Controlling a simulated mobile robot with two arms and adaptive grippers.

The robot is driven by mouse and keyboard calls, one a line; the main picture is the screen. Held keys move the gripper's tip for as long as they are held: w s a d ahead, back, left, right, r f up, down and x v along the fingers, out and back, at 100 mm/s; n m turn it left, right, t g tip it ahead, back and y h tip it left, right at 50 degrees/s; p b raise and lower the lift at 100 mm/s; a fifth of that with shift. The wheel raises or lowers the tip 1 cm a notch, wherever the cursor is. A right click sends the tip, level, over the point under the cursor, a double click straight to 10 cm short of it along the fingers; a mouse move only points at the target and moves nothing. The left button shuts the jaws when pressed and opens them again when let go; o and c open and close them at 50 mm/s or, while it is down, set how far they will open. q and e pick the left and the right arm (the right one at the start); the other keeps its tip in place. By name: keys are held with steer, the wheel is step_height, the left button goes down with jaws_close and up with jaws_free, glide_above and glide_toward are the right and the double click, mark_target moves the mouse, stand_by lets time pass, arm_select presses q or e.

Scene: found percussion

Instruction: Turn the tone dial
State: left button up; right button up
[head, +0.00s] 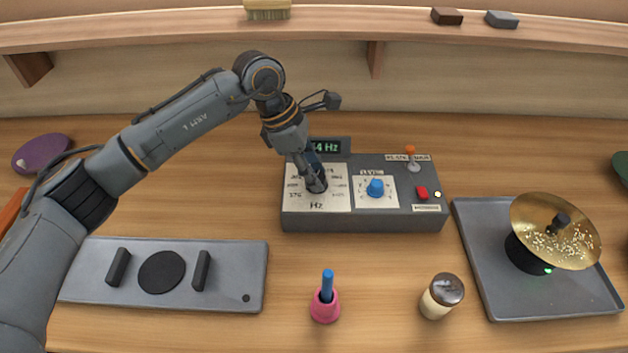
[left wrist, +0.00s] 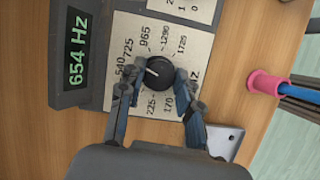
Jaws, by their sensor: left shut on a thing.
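The tone dial (left wrist: 158,73) is a round black knob with a white pointer line, on a pale scale plate printed with Hz numbers. In the left wrist view the pointer aims toward the numbers 540 and 725. My left gripper (head: 316,184) comes down on the dial from above, its two fingers shut on opposite sides of it. In the head view the fingers cover most of the dial. The green display (left wrist: 77,52) reads 654 Hz. The dial sits on the left part of the grey control box (head: 300,222). My right gripper is not in view.
The box also carries a blue knob (head: 376,188), a red button (head: 422,193) and an orange-tipped lever (head: 411,152). In front stand a pink holder (head: 325,309) with a blue stick and a shaker (head: 441,297). A brass cymbal (head: 545,215) stands on a tray at right.

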arm_select(q)
steer(key=shift+f+m+g+b, duration=0.1)
steer(key=shift+m+g+b, duration=0.2)
steer(key=shift+m+b, duration=0.65)
steer(key=o, duration=1.1)
steer(key=shift+o, duration=0.2)
steer(key=shift+w+a+r, duration=0.1)
steer(key=shift+r, duration=0.1)
steer(key=v, duration=1.1)
steer(key=shift+r, duration=0.35)
steer(key=shift+w, duration=0.1)
